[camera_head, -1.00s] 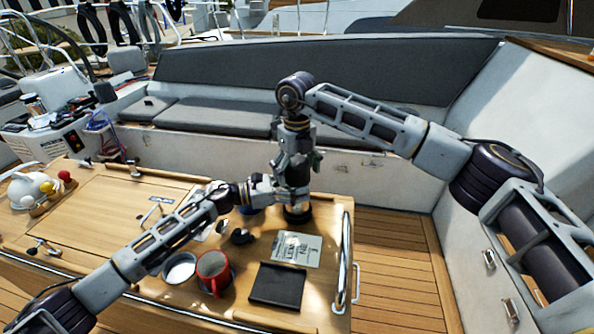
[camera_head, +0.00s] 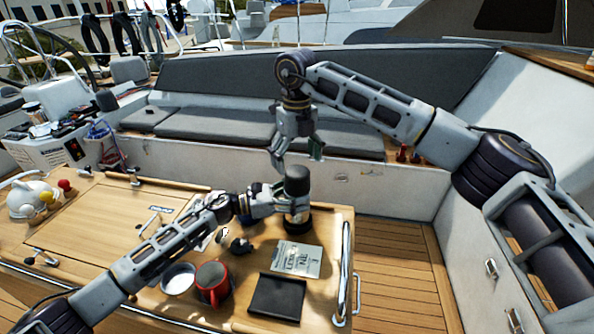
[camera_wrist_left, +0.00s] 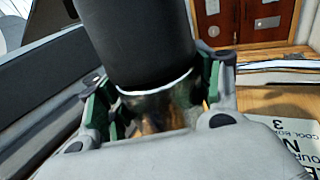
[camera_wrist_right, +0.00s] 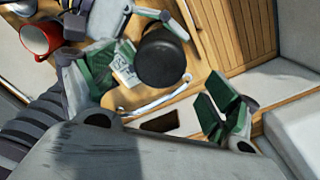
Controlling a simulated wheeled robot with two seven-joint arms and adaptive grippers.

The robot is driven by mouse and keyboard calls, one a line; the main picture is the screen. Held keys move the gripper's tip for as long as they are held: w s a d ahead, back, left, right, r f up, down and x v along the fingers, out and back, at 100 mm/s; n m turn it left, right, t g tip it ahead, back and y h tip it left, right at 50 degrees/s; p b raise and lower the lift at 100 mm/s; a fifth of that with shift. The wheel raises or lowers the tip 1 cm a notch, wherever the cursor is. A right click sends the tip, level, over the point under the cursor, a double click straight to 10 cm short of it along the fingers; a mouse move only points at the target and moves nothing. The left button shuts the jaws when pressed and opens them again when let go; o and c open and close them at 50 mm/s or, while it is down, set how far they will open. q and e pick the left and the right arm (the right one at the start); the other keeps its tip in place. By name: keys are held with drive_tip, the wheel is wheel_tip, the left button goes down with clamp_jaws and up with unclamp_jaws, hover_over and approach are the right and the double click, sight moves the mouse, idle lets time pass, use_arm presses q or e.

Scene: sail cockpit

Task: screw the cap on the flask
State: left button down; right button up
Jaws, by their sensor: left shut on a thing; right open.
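The flask (camera_head: 297,222) stands upright on the wooden table near its right end. Its dark cap (camera_head: 297,180) sits on top; whether it is screwed tight I cannot tell. My left gripper (camera_head: 290,206) is shut around the flask's body just below the cap. The left wrist view shows the cap (camera_wrist_left: 135,40) above the shiny metal body (camera_wrist_left: 160,108) between the green pads. My right gripper (camera_head: 297,160) is open and empty above the cap, apart from it. In the right wrist view the cap (camera_wrist_right: 162,57) lies beyond the open fingers.
A red mug (camera_head: 213,282), a white bowl (camera_head: 179,278), a dark tray (camera_head: 277,297) and a printed card (camera_head: 297,260) lie in front of the flask. A metal rail (camera_head: 344,275) runs along the table's right edge. A grey bench seat (camera_head: 215,124) is behind.

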drive_tip(key=shift+r, duration=2.35)
use_arm(q)
drive_tip(key=shift+c, duration=1.1)
unclamp_jaws()
drive_tip(key=shift+a, duration=0.1)
drive_tip(key=v, duration=1.1)
drive_tip(key=shift+a, duration=0.4)
